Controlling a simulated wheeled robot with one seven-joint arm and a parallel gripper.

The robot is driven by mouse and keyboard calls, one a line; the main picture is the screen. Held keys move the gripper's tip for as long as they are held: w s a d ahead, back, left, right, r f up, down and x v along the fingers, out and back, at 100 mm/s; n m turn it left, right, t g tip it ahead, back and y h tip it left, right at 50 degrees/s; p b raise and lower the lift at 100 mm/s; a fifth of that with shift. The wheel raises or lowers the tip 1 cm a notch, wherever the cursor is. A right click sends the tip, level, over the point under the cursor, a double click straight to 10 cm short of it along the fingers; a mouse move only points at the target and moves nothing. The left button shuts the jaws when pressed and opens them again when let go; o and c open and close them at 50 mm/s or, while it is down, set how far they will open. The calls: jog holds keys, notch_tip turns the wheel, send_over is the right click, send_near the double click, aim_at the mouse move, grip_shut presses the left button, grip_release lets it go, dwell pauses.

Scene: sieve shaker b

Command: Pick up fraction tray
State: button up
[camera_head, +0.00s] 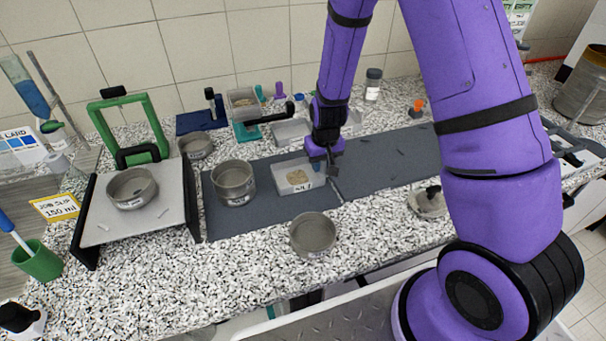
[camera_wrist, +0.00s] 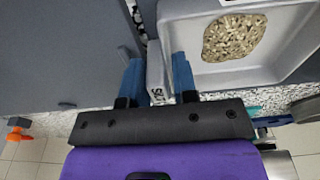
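The fraction tray (camera_head: 280,188) is a shallow pale grey tray holding a small heap of tan grains, with a label on its front wall. It lies on the dark mat in the head view. In the wrist view the tray (camera_wrist: 278,75) fills the upper right. My gripper (camera_head: 329,166) is low at the tray's right end. In the wrist view my gripper (camera_wrist: 156,62) has its two blue fingers apart, with a pale labelled edge between them. The right finger overlaps the tray's corner. I cannot tell whether either finger touches it.
A metal sieve (camera_head: 234,184) stands left of the tray, and another sieve (camera_head: 313,234) stands in front. A shaker platform (camera_head: 98,228) bearing a sieve is at the left. Small containers and tools stand behind. The dark mat (camera_head: 390,160) is mostly clear to the right.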

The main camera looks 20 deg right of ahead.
jog(key=shift+c, duration=0.2)
grip_shut()
jog(key=shift+r, duration=0.1)
